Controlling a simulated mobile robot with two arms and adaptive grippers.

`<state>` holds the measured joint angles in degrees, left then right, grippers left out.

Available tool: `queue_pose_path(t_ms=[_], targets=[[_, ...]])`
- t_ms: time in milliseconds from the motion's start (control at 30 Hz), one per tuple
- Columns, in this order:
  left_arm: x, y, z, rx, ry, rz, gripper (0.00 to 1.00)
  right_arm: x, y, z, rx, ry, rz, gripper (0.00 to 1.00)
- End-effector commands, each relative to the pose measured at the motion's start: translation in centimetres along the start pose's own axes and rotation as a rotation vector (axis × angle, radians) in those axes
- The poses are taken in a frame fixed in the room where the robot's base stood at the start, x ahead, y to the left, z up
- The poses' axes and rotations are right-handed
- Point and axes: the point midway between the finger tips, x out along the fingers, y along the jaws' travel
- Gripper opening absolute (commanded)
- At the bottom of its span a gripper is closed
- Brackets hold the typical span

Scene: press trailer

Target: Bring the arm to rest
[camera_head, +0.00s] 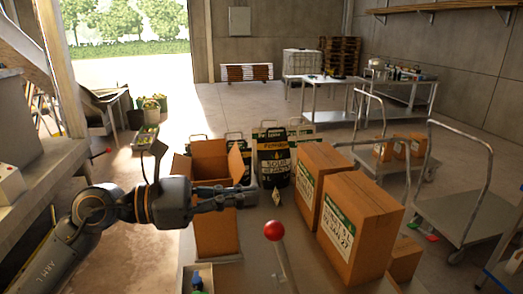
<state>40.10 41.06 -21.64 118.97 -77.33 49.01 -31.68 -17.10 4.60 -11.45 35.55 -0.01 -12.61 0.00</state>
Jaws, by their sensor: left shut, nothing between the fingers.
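My left arm comes in from the left. My left gripper (256,194) is shut, with nothing between its fingers. It points right, in front of the open cardboard box (212,162), and its fingers end near the dark labelled bags. I cannot tell whether it touches anything. My right gripper is not in view.
A lever with a red knob (275,230) stands in front, right of my gripper. Two closed cartons (362,222) stand to the right. Dark labelled bags (273,157) stand behind. Trolleys (470,210) are at right. A workbench (40,180) is at left. Open floor lies beyond.

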Motion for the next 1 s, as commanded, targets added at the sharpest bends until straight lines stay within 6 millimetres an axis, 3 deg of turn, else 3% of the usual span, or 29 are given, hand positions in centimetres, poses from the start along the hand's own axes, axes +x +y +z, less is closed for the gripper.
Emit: queue_pose_path(t_ms=[67, 200, 267, 367, 467, 567, 633, 767, 900, 933, 1000], targets=[[0.5, -1.0, 1.4, -0.18, -0.196, -0.006, 0.0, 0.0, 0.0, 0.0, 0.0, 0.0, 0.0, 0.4], [-1.0, 0.0, 3.5, -0.535, -0.537, 0.036, 0.0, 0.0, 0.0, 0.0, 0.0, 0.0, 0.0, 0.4], [-2.3, 1.1, 3.5, -0.696, -0.674, 0.072, 0.0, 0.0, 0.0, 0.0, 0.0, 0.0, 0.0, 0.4], [-4.9, 3.6, 1.8, -0.975, -0.89, 0.155, 0.0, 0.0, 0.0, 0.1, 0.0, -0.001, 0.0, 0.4], [-7.9, 5.9, -2.0, -1.261, -1.089, 0.272, 0.0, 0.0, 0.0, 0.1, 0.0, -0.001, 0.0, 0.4], [-10.7, 7.2, -7.8, -1.546, -1.27, 0.424, 0.0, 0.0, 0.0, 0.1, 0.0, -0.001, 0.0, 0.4], [-12.5, 7.1, -12.7, -1.743, -1.383, 0.553, 0.0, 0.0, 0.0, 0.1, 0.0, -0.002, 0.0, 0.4], [-14.9, 4.4, -22.0, -2.07, -1.55, 0.825, 0.0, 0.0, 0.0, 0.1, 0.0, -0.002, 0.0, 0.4], [-16.5, -1.4, -30.5, -2.357, -1.664, 1.158, 0.0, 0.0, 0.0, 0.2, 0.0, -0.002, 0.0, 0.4], [-16.8, -2.9, -31.9, 2.347, 1.637, -1.198, 0.0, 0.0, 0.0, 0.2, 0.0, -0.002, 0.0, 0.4], [-17.2, -6.2, -34.6, 2.219, 1.509, -1.229, 0.0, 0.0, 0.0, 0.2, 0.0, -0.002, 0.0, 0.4]])
